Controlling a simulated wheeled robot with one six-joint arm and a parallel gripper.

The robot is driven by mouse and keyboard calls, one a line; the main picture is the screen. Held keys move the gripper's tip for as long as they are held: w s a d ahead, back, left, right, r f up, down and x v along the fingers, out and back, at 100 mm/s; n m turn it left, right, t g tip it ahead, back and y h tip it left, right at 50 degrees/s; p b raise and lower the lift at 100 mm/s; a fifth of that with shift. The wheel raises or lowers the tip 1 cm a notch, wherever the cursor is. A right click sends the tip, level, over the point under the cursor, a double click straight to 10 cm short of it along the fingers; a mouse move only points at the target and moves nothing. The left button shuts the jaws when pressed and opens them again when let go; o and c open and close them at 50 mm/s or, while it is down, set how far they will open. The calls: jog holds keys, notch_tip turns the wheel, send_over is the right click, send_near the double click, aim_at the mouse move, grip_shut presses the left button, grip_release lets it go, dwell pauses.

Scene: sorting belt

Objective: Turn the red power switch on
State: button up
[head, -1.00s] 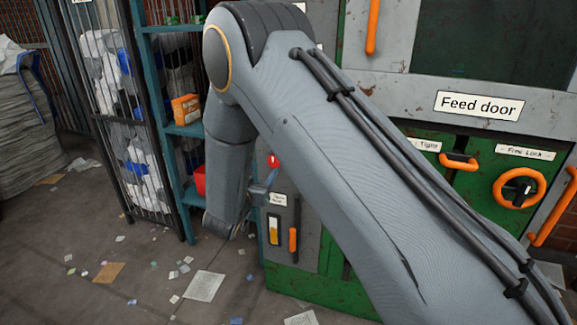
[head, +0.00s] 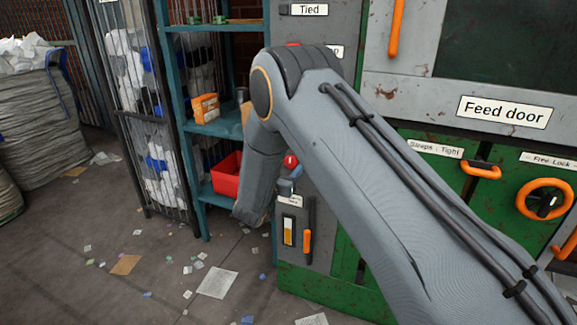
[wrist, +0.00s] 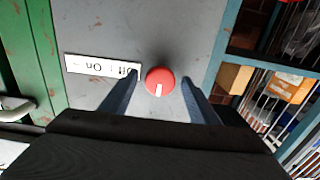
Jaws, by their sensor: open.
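The red power switch (wrist: 160,82) is a round red knob with a white mark on a grey panel. In the wrist view its mark points down toward my gripper, tilted slightly left. An "Off : On" label (wrist: 103,67) appears upside down to its left. My gripper (wrist: 160,77) is open, with one blue-grey finger on each side of the knob; I cannot tell whether they touch it. In the head view the knob (head: 290,161) shows beside my forearm, with my gripper (head: 287,183) just below it, partly hidden by my arm.
A teal shelf (head: 190,125) with a red bin (head: 226,175) and an orange box (head: 206,108) stands left of the panel. An orange-handled lever (head: 307,240) hangs below the knob. The green feed door (head: 440,180) is at right. Paper scraps litter the open floor.

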jog(key=c, duration=1)
jog(key=shift+m, duration=0.3)
jog(key=m+b, duration=0.1)
jog(key=m, duration=0.2)
jog(key=shift+m, duration=0.3)
jog(key=m+b, duration=0.1)
jog(key=m, duration=0.3)
jog(key=shift+f+m+b, duration=0.1)
jog(key=shift+m+b, duration=0.2)
jog(key=m+b, duration=0.1)
jog(key=m, duration=0.3)
jog(key=shift+b, duration=0.4)
jog(key=shift+m+b, duration=1)
jog(key=shift+m, duration=1.5)
